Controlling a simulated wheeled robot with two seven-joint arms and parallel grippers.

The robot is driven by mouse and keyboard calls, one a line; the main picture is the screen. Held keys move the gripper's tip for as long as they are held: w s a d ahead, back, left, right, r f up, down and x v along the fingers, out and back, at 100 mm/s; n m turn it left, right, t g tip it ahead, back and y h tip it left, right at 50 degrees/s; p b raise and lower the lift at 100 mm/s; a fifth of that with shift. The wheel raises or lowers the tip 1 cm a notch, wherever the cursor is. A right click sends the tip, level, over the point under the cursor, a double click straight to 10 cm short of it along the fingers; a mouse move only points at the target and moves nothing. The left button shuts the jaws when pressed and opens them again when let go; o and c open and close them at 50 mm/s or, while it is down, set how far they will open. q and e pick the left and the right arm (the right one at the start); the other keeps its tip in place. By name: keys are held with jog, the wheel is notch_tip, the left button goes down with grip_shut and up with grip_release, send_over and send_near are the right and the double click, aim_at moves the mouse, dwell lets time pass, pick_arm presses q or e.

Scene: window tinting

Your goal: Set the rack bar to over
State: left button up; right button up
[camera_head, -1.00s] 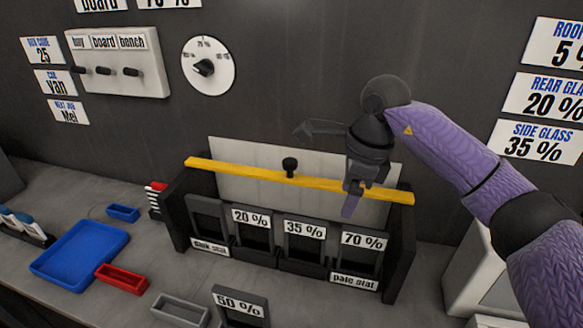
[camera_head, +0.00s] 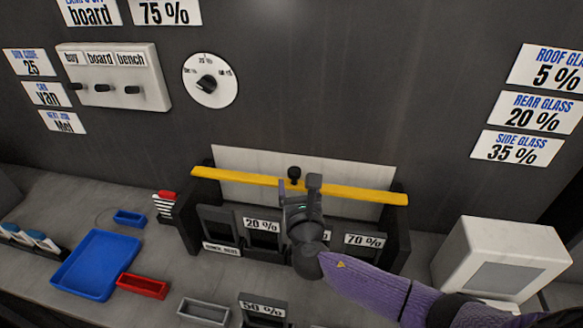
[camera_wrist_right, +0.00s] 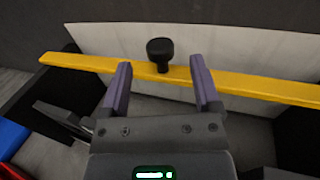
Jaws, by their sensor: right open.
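The yellow rack bar (camera_head: 352,193) spans the top of the dark rack (camera_head: 398,243), in front of a pale panel. A black knob (camera_head: 294,174) stands on the bar near its middle. In the right wrist view the bar (camera_wrist_right: 255,87) runs across beyond the fingertips and the knob (camera_wrist_right: 160,50) stands between the two fingers' lines. My right gripper (camera_head: 298,185) is open at the bar, its fingers to either side of the knob; it also shows in the right wrist view (camera_wrist_right: 158,72). Whether it touches the knob cannot be told. My left gripper is not in view.
The rack holds several slots with labels such as 20 % (camera_head: 262,224) and 70 % (camera_head: 363,240). A blue tray (camera_head: 62,280) and a red tray (camera_head: 143,286) lie at left. A white box (camera_head: 505,235) stands at right. A round dial (camera_head: 210,80) is on the wall.

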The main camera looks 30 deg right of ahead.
aim_at(295, 175)
jog(key=b+x, duration=0.1)
jog(key=x, duration=0.4)
jog(key=shift+w, duration=0.25)
grip_shut()
dwell(0.4)
dwell(0.7)
